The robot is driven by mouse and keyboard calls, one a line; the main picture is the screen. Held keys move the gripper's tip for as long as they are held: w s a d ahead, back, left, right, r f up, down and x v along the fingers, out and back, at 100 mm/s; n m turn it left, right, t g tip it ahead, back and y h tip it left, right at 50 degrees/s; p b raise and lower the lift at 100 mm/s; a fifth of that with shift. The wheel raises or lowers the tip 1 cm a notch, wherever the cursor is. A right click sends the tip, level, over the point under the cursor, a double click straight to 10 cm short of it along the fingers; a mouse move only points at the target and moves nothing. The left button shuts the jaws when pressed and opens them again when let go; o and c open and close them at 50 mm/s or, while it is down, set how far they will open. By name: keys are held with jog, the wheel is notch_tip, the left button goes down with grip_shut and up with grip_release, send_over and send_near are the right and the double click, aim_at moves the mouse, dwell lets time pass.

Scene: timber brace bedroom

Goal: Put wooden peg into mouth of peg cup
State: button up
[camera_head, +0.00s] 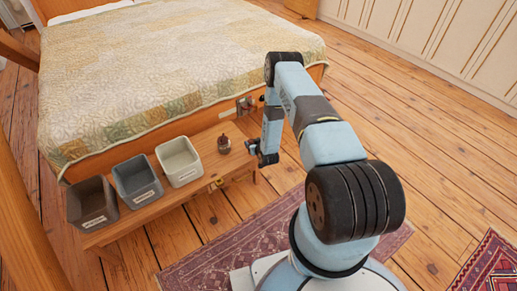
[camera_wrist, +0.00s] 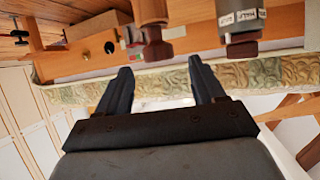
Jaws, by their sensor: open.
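My gripper (camera_wrist: 160,76) is open in the wrist view, with two dark fingers spread and nothing between their tips. In the head view my gripper (camera_head: 256,153) is low at the bench's right end. A brown wooden piece with a darker end, perhaps the wooden peg (camera_wrist: 152,28), is just beyond the fingertips, apart from them. A small dark brown vessel, likely the peg cup (camera_head: 224,146), stands on the bench left of my gripper. A grey cylinder with white labels (camera_wrist: 238,22) and a reddish-brown end is right of the wooden piece; I cannot tell what it is.
The wooden bench (camera_head: 204,178) bears a brown bin (camera_head: 92,204), a grey bin (camera_head: 137,181) and a white bin (camera_head: 179,161). The bed (camera_head: 180,62) is behind it. A wooden block with a dark hole (camera_wrist: 88,46) shows upper left. Rugs lie on the floor.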

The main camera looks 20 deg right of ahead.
jog(key=v, duration=1)
jog(key=shift+w, duration=0.1)
